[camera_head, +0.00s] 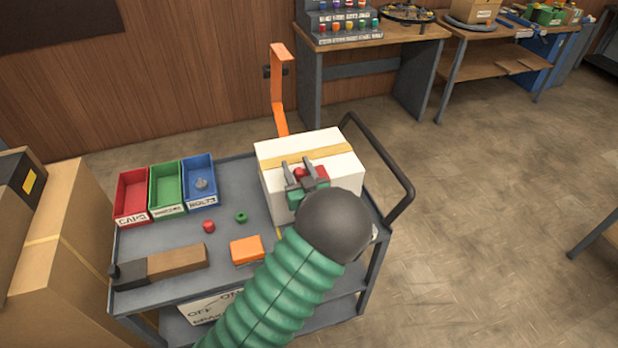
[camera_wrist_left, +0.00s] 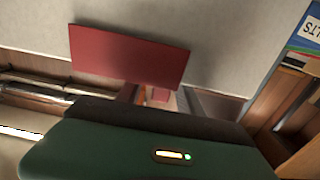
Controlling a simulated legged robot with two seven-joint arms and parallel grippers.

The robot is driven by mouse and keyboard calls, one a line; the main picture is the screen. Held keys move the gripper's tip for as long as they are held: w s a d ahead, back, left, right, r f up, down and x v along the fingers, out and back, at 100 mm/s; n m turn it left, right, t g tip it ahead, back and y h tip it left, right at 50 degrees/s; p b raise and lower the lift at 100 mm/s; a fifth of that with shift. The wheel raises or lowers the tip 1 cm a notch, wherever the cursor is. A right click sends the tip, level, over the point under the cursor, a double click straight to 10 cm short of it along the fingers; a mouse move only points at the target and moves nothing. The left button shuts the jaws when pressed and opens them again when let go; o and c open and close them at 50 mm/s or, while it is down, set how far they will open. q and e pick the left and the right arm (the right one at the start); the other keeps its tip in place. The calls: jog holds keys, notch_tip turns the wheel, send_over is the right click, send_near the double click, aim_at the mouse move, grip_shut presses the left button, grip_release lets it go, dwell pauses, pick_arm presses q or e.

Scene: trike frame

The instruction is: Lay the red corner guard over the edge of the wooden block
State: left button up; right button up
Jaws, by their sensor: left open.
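The red corner guard (camera_head: 321,172) shows on top of the white box, partly hidden by my left gripper. In the left wrist view it is a flat red plate (camera_wrist_left: 130,55) against a pale surface, just beyond the gripper body. My left gripper (camera_head: 298,166) is open over the box top, with red visible between and beside its fingers; I cannot tell whether they touch it. The brown wooden block (camera_head: 178,262) lies at the trolley's front left, with a dark piece (camera_head: 130,273) at its left end. My right gripper is not in view.
The white box (camera_head: 277,177) with a tan tape strip stands on the grey trolley (camera_head: 165,235). Red (camera_head: 131,191), green (camera_head: 166,186) and blue (camera_head: 199,176) bins stand at the back left. An orange block (camera_head: 246,249), red cap (camera_head: 209,226) and green ring (camera_head: 241,216) lie mid-trolley.

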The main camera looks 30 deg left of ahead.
pick_arm(q)
jog(key=shift+w+a+f, duration=0.15)
jog(key=shift+w+a, duration=0.05)
jog(key=shift+a, duration=0.15)
jog(key=shift+d, duration=0.35)
grip_shut()
jog(key=shift+a, duration=0.1)
jog(key=shift+r, duration=0.25)
